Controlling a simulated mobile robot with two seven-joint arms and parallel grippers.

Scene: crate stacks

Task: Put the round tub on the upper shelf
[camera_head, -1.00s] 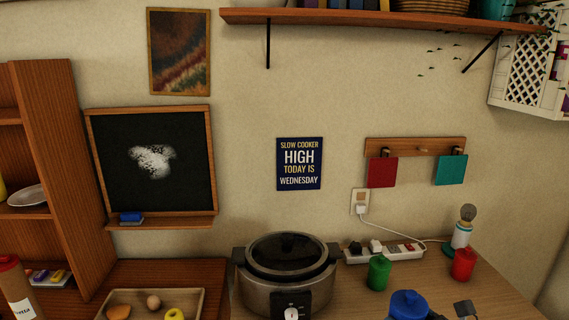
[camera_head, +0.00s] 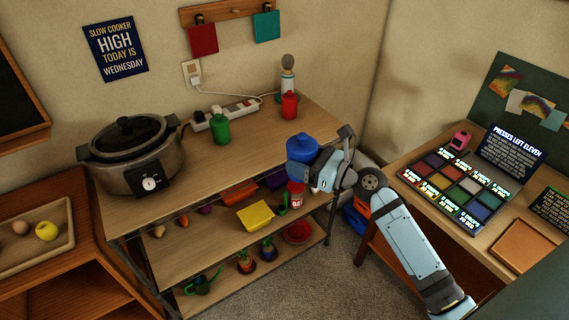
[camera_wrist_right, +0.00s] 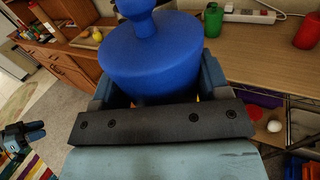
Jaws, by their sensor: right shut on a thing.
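The round tub is a blue cylinder with a knobbed lid (camera_head: 302,149). My right gripper (camera_head: 322,172) is shut on it, with the tub upright at the front right edge of the wooden rack's top board (camera_head: 180,205). I cannot tell whether its base touches the board. In the right wrist view, the tub (camera_wrist_right: 150,60) stands between the fingers, its lower part hidden by the gripper. The rack has a middle shelf (camera_head: 185,255) and a lower shelf (camera_head: 215,300). A dark part, apparently my left gripper (camera_wrist_right: 22,135), shows at the wrist view's left edge; its jaws are unclear.
On the top board are a slow cooker (camera_head: 130,155), a green canister (camera_head: 220,130), a red canister (camera_head: 290,105) and a power strip (camera_head: 228,114). The middle shelf holds a yellow tub (camera_head: 255,215) and other items. A desk (camera_head: 415,215) stands right.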

